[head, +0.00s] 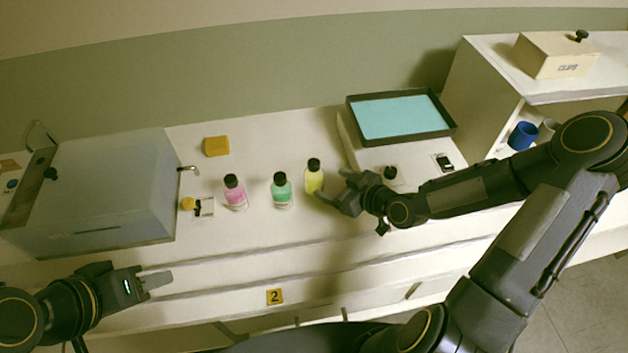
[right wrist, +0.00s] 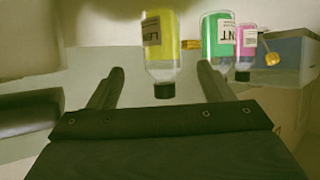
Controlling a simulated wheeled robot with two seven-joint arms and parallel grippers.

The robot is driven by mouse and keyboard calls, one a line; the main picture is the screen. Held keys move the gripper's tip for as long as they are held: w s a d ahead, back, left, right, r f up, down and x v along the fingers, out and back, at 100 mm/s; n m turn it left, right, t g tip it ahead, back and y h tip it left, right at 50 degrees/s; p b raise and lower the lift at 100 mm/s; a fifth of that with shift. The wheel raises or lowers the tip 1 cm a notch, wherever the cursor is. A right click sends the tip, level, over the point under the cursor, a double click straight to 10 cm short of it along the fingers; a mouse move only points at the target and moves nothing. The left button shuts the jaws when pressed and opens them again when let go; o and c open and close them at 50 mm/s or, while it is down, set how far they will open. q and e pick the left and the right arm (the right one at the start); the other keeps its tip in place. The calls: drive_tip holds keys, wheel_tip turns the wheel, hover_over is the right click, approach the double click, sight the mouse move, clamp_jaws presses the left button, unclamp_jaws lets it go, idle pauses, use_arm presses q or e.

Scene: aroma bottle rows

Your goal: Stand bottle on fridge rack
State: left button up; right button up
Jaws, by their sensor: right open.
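A yellow bottle (head: 314,178) with a black cap stands upright on the counter at the right end of a row. A green bottle (head: 281,191) and a pink bottle (head: 235,193) stand to its left. My right gripper (head: 331,184) is open just right of the yellow bottle. In the right wrist view the yellow bottle (right wrist: 163,45) appears inverted, ahead of and between the spread fingers (right wrist: 155,85), with no contact visible. My left gripper (head: 157,281) is empty in front of the counter; its finger gap is unclear. No fridge rack can be made out.
A grey-blue box-like unit (head: 105,190) stands at the left. A yellow sponge-like block (head: 216,146) lies behind the bottles. A black-rimmed tray (head: 400,115) sits at the back right, beside a white shelf unit (head: 483,75) carrying a box (head: 553,58).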

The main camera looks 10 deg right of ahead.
sight(309, 171)
drive_tip(key=shift+w+a+t+y, duration=0.35)
drive_tip(key=shift+w+t, duration=0.15)
drive_tip(key=shift+t, duration=0.2)
drive_tip(key=shift+w+a, duration=0.35)
drive_tip(key=shift+w, duration=0.15)
drive_tip(key=shift+m, duration=0.3)
drive_tip(key=p+x, duration=0.2)
drive_tip(key=x, duration=0.4)
drive_tip(key=shift+a+f, duration=0.1)
drive_tip(key=shift+a, duration=0.2)
drive_tip(key=shift+w+a+f, duration=0.1)
drive_tip(key=shift+w+f, duration=0.05)
drive_tip(key=shift+w, duration=0.05)
drive_tip(key=c, duration=1.1)
drive_tip(key=shift+c, duration=1.1)
